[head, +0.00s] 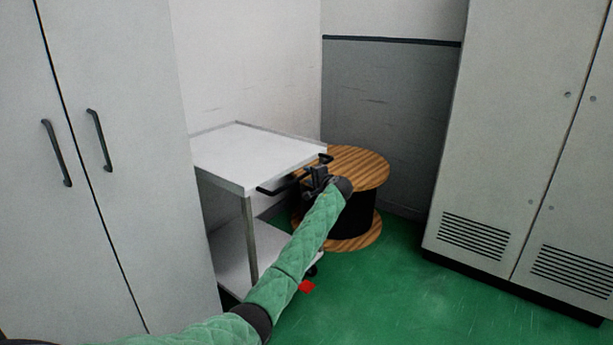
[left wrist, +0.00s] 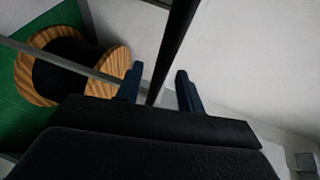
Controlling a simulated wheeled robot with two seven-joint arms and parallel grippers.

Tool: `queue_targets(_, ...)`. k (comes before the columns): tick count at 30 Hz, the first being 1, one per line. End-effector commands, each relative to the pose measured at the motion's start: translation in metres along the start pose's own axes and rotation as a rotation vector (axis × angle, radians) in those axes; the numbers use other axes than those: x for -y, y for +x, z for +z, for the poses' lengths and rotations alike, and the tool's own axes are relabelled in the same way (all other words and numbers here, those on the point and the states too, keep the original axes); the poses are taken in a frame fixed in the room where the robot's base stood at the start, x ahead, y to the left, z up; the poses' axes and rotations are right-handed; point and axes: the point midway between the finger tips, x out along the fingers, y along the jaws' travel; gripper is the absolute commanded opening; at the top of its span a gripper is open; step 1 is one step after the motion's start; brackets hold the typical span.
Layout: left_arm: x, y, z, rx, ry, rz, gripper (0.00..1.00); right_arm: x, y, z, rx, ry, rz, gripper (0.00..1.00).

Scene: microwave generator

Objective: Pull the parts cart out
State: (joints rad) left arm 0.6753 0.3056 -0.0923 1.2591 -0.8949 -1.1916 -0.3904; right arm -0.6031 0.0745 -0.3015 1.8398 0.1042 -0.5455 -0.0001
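The parts cart (head: 262,152) is a white two-shelf cart standing against the wall, right of a tall grey cabinet. A black push handle (head: 270,191) runs along its near right end. My left gripper (head: 316,176) is at this handle, and the arm hides part of the cart's lower right side. In the left wrist view the dark handle bar (left wrist: 174,48) passes between the two fingers of the left gripper (left wrist: 159,84). The fingers are open, with a gap to the bar on both sides. My right gripper is in neither view.
A wooden cable reel (head: 365,168) stands close behind the cart's handle end. A grey cabinet (head: 105,150) flanks the cart on the left; another vented one (head: 520,150) stands at right. A red piece (head: 306,286) shows low by the cart. Green floor (head: 400,290) is clear in front.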

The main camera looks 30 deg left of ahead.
Motion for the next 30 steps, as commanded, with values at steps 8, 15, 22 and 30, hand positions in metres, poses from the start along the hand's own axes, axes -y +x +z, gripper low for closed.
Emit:
queue_targets(8,0.000,0.024,0.000,0.000,-0.001,0.000,0.38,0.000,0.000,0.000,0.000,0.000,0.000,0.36)
queue_targets(15,0.000,0.026,0.000,-0.001,-0.001,0.000,0.38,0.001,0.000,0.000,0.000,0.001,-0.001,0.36)
queue_targets(22,0.000,0.026,0.000,0.000,-0.001,0.000,0.05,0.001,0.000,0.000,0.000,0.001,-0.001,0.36)
queue_targets(30,-0.001,0.025,0.000,0.000,0.000,0.000,0.00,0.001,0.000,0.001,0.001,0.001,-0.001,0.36)
